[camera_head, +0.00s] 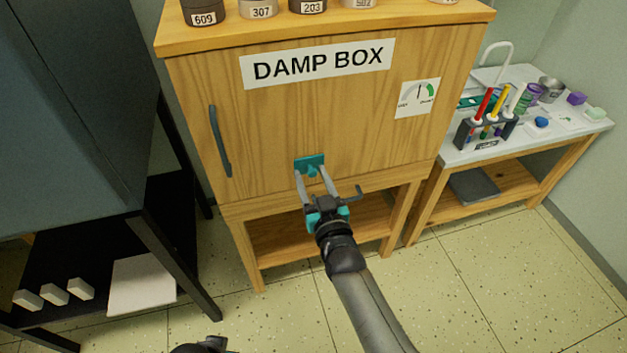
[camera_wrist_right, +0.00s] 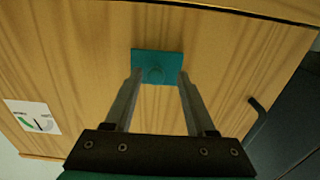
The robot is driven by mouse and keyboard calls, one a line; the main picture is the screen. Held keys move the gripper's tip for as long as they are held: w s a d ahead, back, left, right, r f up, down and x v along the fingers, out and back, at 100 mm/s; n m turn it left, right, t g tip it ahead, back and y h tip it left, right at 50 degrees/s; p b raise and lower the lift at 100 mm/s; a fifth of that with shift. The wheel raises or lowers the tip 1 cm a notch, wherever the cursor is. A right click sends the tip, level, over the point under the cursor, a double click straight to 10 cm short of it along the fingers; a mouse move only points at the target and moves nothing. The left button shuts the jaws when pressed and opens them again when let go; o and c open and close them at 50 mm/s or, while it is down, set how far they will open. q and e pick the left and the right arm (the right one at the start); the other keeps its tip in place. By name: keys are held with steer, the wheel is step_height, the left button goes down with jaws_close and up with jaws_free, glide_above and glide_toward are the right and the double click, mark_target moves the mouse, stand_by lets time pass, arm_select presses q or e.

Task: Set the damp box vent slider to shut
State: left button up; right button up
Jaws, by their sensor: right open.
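The damp box (camera_head: 330,120) is a wooden cabinet with a "DAMP BOX" label. Contact cannot be told. A dark part of my left arm shows at the bottom edge; its fingers are not visible.
A dial card (camera_head: 417,98) is on the box's upper right, its needle near upright. A dark handle (camera_head: 220,141) is at the left. Labelled jars (camera_head: 261,10) stand on top. A side table (camera_head: 560,118) with tools is right; a dark cabinet (camera_head: 70,110) is left.

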steer(key=shift+s, duration=0.1)
steer(key=shift+s+d, duration=0.1)
steer(key=shift+s, duration=0.15)
arm_select(q)
steer(key=s+a+f+p, duration=0.4)
steer(key=s+f+p, duration=0.1)
steer(key=f, duration=0.4)
steer(key=shift+s+g, duration=0.3)
steer(key=shift+s, duration=0.15)
arm_select(e)
steer(key=s+d, duration=0.2)
steer(key=s, duration=1.2)
steer(key=shift+s+d, duration=0.15)
steer(key=shift+d, duration=0.2)
arm_select(q)
steer(key=shift+d+r, duration=0.1)
